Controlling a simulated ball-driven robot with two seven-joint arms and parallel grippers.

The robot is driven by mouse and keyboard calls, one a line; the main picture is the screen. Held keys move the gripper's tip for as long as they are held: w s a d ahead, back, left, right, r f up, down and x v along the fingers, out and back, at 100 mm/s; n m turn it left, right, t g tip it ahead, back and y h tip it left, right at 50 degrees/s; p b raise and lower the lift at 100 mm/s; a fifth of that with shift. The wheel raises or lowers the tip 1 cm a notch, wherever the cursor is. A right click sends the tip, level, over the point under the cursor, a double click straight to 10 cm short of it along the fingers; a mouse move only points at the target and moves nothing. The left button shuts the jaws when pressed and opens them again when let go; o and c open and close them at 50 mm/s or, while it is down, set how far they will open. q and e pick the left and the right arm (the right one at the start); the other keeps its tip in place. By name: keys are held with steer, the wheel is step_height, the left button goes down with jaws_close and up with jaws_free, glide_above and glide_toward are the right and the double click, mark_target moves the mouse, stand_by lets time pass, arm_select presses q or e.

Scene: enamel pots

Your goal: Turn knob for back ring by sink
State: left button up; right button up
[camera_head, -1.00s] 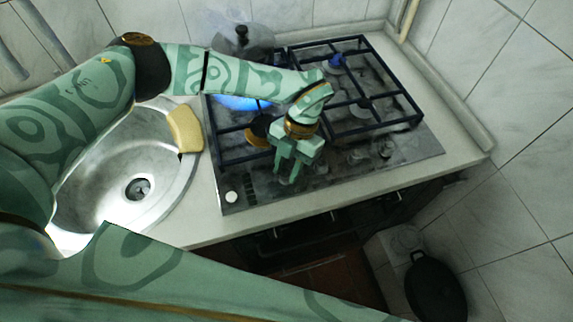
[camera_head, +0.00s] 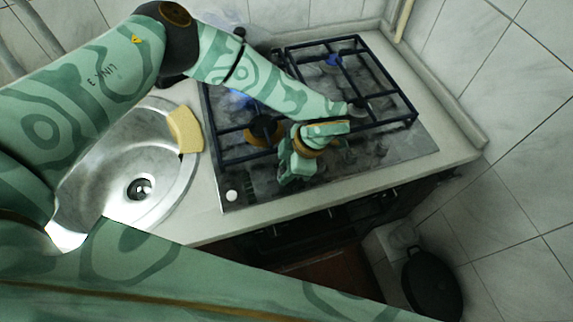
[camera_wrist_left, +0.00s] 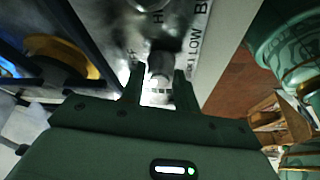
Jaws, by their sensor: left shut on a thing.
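The stove's steel top (camera_head: 232,180) carries dark grates over its burners. My left gripper (camera_head: 287,172) is at the front edge of the stove, on the side toward the sink, with its jaws shut on a knob. In the left wrist view the knob (camera_wrist_left: 160,64) sits between the two fingers, with printed marks such as "LOW" beside it. At the back ring by the sink, a faint blue patch (camera_head: 240,100) shows beside my forearm, which hides part of the ring. My right gripper is not in view.
The round steel sink (camera_head: 105,155) lies left of the stove, with a yellow sponge (camera_head: 185,128) on its rim. A pot stands behind my arm, mostly hidden. A black pan (camera_head: 432,284) is low at the right.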

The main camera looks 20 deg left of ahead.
arm_select(q)
steer(key=m+t+p, duration=0.1)
steer(key=m+t, duration=0.1)
steer(key=m, duration=0.3)
steer(key=shift+s, duration=0.1)
steer(key=shift+m, duration=0.4)
steer(key=o, duration=1)
steer(key=v, duration=0.8)
steer(key=p+v, duration=0.1)
steer(key=v, duration=0.7)
steer(key=shift+s+r, duration=0.15)
steer(key=shift+s, duration=0.1)
